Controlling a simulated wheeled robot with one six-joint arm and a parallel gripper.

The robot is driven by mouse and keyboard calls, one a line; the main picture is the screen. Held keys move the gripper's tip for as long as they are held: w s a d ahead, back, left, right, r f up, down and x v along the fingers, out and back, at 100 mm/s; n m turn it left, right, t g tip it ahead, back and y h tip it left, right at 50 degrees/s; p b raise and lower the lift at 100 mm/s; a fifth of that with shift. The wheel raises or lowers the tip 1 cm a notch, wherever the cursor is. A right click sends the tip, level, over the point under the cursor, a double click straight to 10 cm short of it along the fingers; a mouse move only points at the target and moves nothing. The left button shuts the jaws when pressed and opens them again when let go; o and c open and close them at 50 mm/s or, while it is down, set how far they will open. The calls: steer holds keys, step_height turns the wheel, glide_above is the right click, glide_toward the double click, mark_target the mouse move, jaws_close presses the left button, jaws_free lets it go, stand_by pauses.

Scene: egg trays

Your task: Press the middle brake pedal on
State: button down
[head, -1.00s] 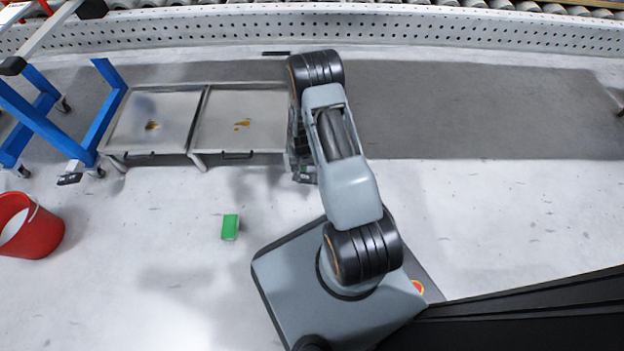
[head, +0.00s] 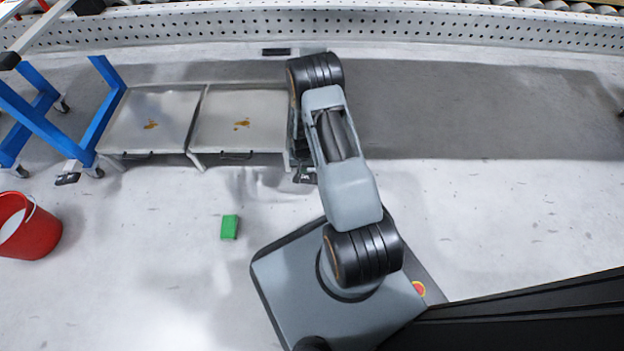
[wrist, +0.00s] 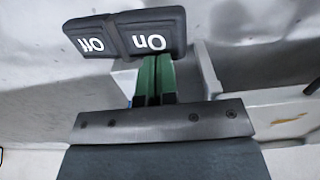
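A black brake pedal (wrist: 126,35) fills the top of the wrist view, with white "Off" on its left half and "On" on its right half, both upside down. My gripper (wrist: 153,58) has its two green fingers pressed together with nothing between them. The fingertips overlap the near edge of the "On" half; I cannot tell whether they touch it. In the head view a small dark shape (head: 305,179) below my wrist appears to be this pedal, mostly hidden by my arm. Another dark pedal (head: 67,179) with light marks sits at the blue cart.
Two metal trays (head: 237,154) with brown stains stand left of my arm. A blue cart frame (head: 40,122) and a red bucket (head: 36,236) are further left. A green block (head: 229,227) lies on the floor. A conveyor side (head: 420,30) runs behind. Floor at right is clear.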

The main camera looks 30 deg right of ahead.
steer(key=shift+f, duration=0.7)
stand_by(0.3)
steer(key=shift+r+p, duration=2.5)
steer(key=shift+r, duration=1.05)
